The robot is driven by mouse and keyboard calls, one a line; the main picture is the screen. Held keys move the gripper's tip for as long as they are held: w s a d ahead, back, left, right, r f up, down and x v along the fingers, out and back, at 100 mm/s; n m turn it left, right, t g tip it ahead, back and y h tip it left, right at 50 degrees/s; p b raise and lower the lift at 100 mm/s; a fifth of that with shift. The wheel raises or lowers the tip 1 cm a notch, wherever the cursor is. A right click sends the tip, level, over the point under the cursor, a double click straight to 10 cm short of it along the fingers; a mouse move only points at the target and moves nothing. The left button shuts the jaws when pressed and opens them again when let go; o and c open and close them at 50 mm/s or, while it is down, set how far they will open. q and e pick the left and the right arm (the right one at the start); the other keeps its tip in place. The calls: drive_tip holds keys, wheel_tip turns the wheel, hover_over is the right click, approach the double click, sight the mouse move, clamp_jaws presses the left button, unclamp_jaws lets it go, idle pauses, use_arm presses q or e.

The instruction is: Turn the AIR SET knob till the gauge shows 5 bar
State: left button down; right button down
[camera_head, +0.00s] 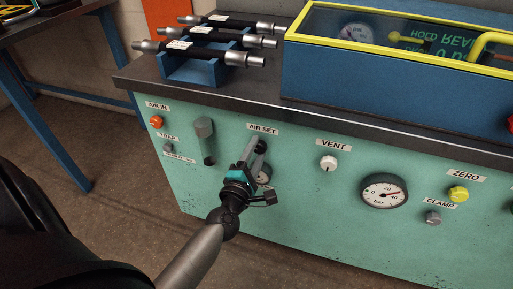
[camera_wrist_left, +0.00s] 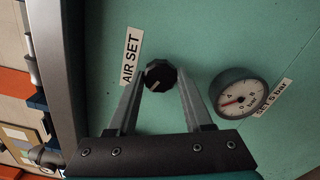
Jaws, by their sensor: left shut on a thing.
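The black AIR SET knob (camera_wrist_left: 160,75) sits on the green panel under its label (camera_wrist_left: 131,56). My left gripper (camera_wrist_left: 160,84) has its two fingers on either side of the knob and is shut on it. In the head view the left gripper (camera_head: 257,150) reaches the panel just under the AIR SET label (camera_head: 263,129), and the fingers partly cover the knob. The small air gauge (camera_wrist_left: 239,93) is beside the knob, with a SET 5 bar label (camera_wrist_left: 273,98). Its red needle shows, but the digits are too small to read surely. My right gripper is out of view.
The panel also carries an orange AIR IN knob (camera_head: 156,122), a white VENT knob (camera_head: 328,163), a larger bar gauge (camera_head: 384,191), a yellow ZERO knob (camera_head: 458,194) and a grey CLAMP knob (camera_head: 433,217). Hoses lie on a blue rack (camera_head: 190,70) on the bench.

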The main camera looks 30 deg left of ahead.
use_arm(q)
drive_tip(key=m+p, duration=0.2)
drive_tip(key=m, duration=0.2)
drive_tip(key=shift+r+m+p, duration=0.1)
drive_tip(key=shift+m+p, duration=0.25)
drive_tip(key=shift+m, duration=0.05)
drive_tip(key=m+p, duration=0.3)
drive_tip(key=m, duration=0.2)
drive_tip(key=shift+m+p, duration=0.5)
drive_tip(key=shift+m, duration=0.3)
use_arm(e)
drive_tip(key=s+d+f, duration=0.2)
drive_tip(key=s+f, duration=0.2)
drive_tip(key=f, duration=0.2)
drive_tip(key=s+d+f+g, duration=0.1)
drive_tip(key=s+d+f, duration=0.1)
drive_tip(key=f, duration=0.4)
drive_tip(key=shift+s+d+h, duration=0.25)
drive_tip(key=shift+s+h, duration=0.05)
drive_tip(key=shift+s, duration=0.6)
use_arm(q)
drive_tip(key=shift+c, duration=1.5)
unclamp_jaws()
